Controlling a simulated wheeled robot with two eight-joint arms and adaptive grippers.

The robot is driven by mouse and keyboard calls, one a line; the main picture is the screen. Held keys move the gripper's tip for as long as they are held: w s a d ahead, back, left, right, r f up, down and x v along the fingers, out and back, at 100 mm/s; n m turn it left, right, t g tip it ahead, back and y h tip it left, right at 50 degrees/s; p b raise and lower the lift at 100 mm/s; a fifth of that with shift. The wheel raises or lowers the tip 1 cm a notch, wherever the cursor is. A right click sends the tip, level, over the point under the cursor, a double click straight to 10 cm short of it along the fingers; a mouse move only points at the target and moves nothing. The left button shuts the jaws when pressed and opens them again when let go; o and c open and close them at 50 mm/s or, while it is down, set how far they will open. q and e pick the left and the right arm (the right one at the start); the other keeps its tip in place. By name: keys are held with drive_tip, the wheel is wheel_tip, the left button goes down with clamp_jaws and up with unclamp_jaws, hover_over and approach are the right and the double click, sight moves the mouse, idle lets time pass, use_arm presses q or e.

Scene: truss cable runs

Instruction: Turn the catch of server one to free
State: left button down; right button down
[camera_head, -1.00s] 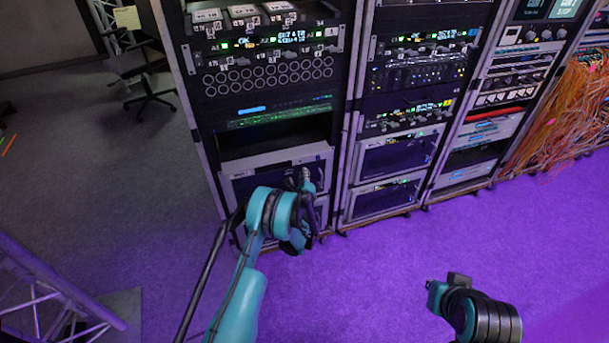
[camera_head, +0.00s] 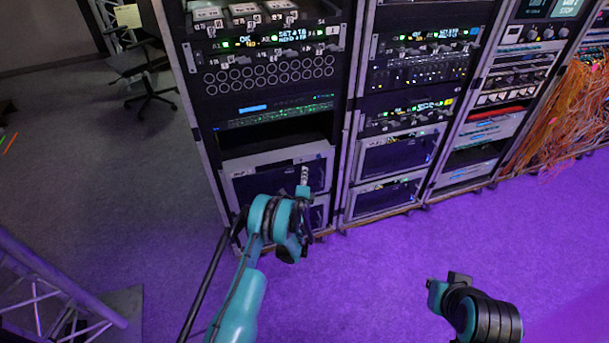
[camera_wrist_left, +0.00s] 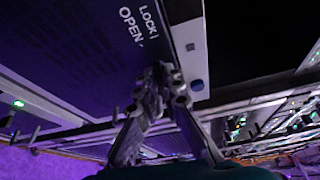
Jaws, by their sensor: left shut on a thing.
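My left gripper (camera_head: 304,176) reaches to the right part of the front of a grey-framed server unit (camera_head: 238,166) low in the left rack. In the left wrist view my left gripper (camera_wrist_left: 162,74) has its fingertips together at the panel's pale edge strip (camera_wrist_left: 184,32), beside the printed words LOCK and OPEN (camera_wrist_left: 134,26). It is shut on a small part there, which I take to be the catch; the fingers hide it, so its angle cannot be read. My right gripper (camera_head: 444,285) hangs low over the purple-lit floor, away from the racks; its fingers do not show clearly.
A second rack (camera_head: 395,155) stands close on the right of the left one. Orange cables (camera_head: 565,110) hang at the far right. An office chair (camera_head: 148,85) stands at the back left, and a metal truss (camera_head: 60,290) at the lower left. The floor before the racks is clear.

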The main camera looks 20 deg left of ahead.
idle(0.3)
use_arm(q)
drive_tip(key=c, duration=1.7)
unclamp_jaws()
drive_tip(key=shift+r, duration=0.1)
